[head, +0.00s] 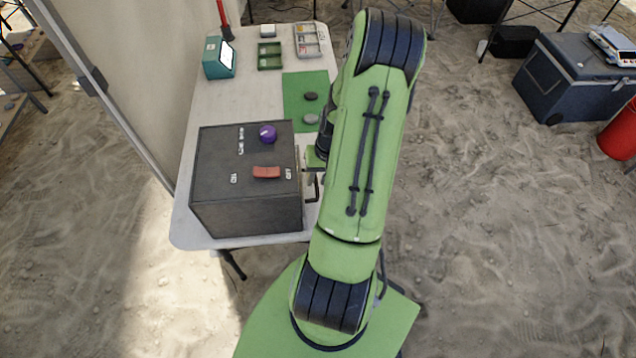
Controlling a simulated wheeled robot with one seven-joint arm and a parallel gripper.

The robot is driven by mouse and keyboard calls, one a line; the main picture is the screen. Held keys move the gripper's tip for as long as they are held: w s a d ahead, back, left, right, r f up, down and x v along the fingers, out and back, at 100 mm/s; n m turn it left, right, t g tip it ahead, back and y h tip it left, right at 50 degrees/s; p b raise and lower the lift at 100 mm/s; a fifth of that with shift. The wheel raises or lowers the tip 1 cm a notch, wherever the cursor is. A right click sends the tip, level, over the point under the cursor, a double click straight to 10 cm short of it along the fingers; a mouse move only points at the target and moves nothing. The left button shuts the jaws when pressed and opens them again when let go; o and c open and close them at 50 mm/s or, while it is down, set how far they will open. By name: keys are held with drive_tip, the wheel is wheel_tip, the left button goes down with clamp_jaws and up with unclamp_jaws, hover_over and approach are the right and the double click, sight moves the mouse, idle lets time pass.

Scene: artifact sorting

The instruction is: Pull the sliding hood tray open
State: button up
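The hood is a dark grey box (220,170) on the near end of the white table. A purple knob (268,133) and a red switch (266,172) sit on its top. A dark bracket-like piece (312,192), possibly the tray handle, shows at the box's right side. My gripper (312,172) is at that side, close to this piece. My green arm hides much of the gripper, so I cannot tell whether its fingers are open or touch the piece. No opened tray is visible, and the box's right face is mostly hidden.
Farther back are a teal device (219,58), a green tray (270,64) and a grey divided tray (322,52). A blue cooler (560,85) stands far right. Open sand lies right of my arm.

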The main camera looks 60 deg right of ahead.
wheel_tip(320, 180, down, 2)
drive_tip(key=shift+w+a, duration=0.1)
drive_tip(key=shift+w, duration=0.05)
clamp_jaws()
idle(0.3)
